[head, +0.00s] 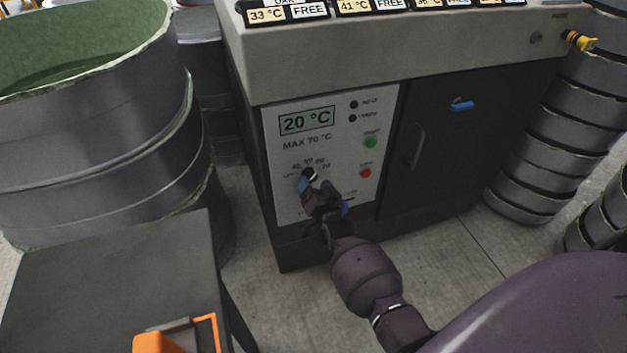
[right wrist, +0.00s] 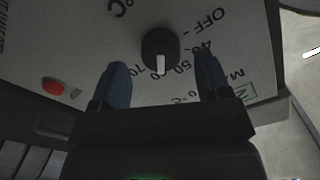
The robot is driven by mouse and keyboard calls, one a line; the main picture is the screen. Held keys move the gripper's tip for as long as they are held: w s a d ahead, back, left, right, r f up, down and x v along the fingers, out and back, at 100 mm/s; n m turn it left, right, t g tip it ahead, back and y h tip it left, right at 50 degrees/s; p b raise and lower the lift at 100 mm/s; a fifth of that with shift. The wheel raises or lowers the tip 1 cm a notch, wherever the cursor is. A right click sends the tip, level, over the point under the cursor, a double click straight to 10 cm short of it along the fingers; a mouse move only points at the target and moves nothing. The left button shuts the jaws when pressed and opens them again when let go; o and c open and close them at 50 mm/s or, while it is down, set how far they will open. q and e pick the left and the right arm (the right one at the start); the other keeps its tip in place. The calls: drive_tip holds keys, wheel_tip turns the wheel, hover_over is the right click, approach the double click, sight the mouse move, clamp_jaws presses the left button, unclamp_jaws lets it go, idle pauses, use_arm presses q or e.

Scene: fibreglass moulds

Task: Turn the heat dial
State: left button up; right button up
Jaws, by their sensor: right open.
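The heat dial (right wrist: 160,50) is a round black knob with a white pointer mark, on the light control panel (head: 345,150) of the grey cabinet. Numbers and the word OFF are printed around it. In the head view the dial (head: 308,175) shows just past my right gripper (head: 316,186). In the right wrist view my right gripper (right wrist: 162,85) has its two blue fingers apart, one on each side below the dial. I cannot tell whether they touch it. The panel display (head: 307,121) reads 20 °C, with MAX 70 °C under it. My left gripper is not in view.
A green button (head: 371,142) and a red button (head: 365,173) sit right of the dial. A cabinet door (head: 465,140) with a blue latch is further right. A dark table (head: 110,280) with an orange item stands front left. Large drums (head: 100,150) stand left.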

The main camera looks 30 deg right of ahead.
use_arm(q)
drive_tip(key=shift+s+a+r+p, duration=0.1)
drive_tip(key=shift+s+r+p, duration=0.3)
drive_tip(key=shift+p, duration=0.4)
use_arm(e)
drive_tip(key=v, duration=0.8)
drive_tip(key=shift+s, duration=0.25)
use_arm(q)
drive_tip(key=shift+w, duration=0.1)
use_arm(e)
drive_tip(key=s+a+r+n+g+y+p, duration=0.2)
drive_tip(key=s+a+r+n+y+p, duration=0.15)
drive_tip(key=s+r+n, duration=0.4)
use_arm(q)
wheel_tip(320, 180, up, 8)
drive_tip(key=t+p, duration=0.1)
drive_tip(key=p, duration=0.4)
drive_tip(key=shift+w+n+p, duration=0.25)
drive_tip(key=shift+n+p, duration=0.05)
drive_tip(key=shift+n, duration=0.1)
use_arm(e)
drive_tip(key=s+a+r+n+g, duration=0.1)
drive_tip(key=s+g, duration=0.3)
drive_tip(key=s, duration=1.9)
drive_tip(key=shift+s+a+r+n+y, duration=0.2)
drive_tip(key=shift+s+a+n+y, duration=0.25)
drive_tip(key=shift+a+n, duration=0.35)
